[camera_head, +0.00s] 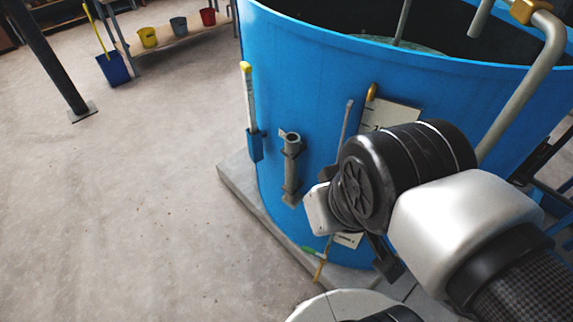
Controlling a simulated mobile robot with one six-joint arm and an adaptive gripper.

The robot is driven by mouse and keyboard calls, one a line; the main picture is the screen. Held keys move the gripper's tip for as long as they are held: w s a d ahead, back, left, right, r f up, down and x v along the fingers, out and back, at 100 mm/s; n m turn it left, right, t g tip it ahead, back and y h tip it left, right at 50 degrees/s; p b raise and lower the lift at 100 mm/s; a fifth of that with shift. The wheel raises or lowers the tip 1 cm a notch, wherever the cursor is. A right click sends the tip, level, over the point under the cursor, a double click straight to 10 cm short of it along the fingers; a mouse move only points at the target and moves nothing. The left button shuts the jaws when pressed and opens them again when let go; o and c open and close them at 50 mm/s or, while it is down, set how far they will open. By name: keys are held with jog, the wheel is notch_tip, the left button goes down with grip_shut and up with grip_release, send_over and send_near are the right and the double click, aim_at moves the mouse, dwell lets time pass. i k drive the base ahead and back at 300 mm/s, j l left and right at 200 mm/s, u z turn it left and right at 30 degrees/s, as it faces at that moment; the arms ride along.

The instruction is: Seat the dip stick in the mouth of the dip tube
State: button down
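The dip tube (291,167) is a short grey pipe fixed upright to the blue tank's outer wall, and its open mouth shows at the top with nothing standing in it. A thin grey rod (346,121), which looks like the dip stick, rises slightly tilted behind my wrist, right of the tube. Its lower part is hidden. A thin tan piece (321,266) shows below my wrist; I cannot tell whether it belongs to the rod. My gripper (385,263) is right of and below the tube, mostly hidden by my wrist; its grip is not visible.
The blue tank (320,60) stands on a grey plinth (239,190). A yellow-topped white stick (249,95) stands in a blue holder (255,146) left of the tube. A marked plate (392,114) and a bent pipe (526,88) are at right. Open floor lies left.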

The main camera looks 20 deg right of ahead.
aim_at(292, 147)
jog(key=j, duration=0.25)
jog(key=i+j+z, duration=0.15)
jog(key=j, duration=0.15)
jog(key=i+j+z, duration=0.1)
jog(key=j, duration=0.25)
jog(key=i+j+z, duration=0.15)
jog(key=j, duration=0.2)
jog(key=i+j+z, duration=0.15)
jog(key=j, duration=0.2)
jog(key=i+j+z, duration=0.15)
jog(key=j, duration=0.25)
jog(key=i+l+z, duration=0.15)
jog(key=i, duration=0.3)
jog(key=i+z, duration=0.15)
jog(key=i, duration=0.3)
